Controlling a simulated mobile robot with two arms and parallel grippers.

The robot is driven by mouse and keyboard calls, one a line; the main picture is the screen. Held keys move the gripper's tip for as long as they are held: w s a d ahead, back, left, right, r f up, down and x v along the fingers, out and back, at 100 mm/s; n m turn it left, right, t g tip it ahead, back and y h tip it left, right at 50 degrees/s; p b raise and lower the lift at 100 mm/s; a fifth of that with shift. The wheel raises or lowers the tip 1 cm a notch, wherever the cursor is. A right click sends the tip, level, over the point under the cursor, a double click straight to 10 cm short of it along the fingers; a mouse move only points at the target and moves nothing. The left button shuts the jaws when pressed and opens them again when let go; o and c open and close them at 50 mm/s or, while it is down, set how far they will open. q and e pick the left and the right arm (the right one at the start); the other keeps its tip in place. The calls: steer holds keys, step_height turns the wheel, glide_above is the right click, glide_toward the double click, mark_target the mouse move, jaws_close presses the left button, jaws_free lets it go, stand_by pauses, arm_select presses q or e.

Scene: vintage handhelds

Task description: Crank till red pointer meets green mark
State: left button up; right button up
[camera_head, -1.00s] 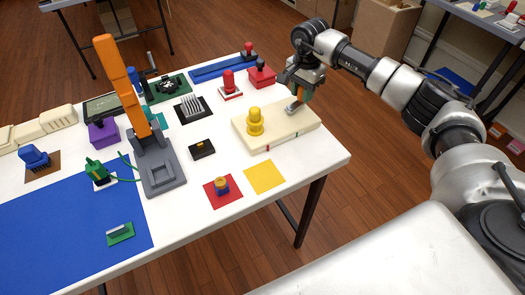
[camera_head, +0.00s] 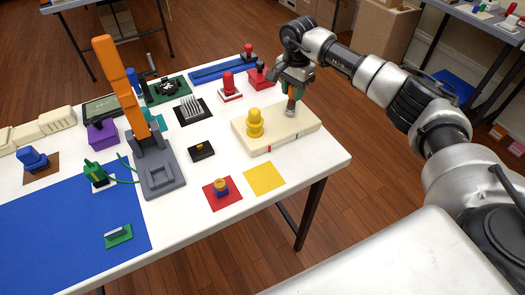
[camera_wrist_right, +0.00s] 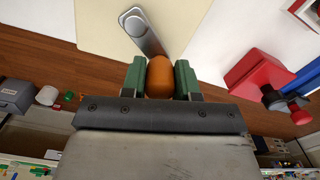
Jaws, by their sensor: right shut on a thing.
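The cream crank box (camera_head: 300,128) lies near the table's right end, with a yellow stepped knob (camera_head: 255,125) on top. A small red mark (camera_head: 269,149) shows on its front side; another small, dark mark (camera_head: 297,137) is farther right, its colour unclear. My right gripper (camera_head: 292,90) is above the box's back part. In the right wrist view its green fingers (camera_wrist_right: 160,80) are shut on the orange crank handle (camera_wrist_right: 160,76). The grey metal crank arm (camera_wrist_right: 142,30) runs from the handle over the box. My left gripper is not in view.
A red block with a dark knob (camera_head: 262,74) and a red stamp (camera_head: 229,85) stand behind the box. A yellow square (camera_head: 264,178) and a red square (camera_head: 222,193) lie in front. An orange upright lever (camera_head: 120,85) stands to the left.

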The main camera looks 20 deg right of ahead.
steer(key=shift+w+a+f, duration=0.1)
steer(key=shift+w+a, duration=0.05)
steer(key=shift+a, duration=0.3)
steer(key=shift+w+a+f, duration=0.1)
steer(key=shift+a, duration=0.9)
steer(key=shift+d, duration=0.1)
steer(key=shift+s+a+p, duration=0.1)
steer(key=shift+a+p, duration=0.25)
steer(key=shift+a, duration=0.1)
steer(key=shift+s+a, duration=0.35)
steer(key=shift+a, duration=0.35)
steer(key=shift+s, duration=0.1)
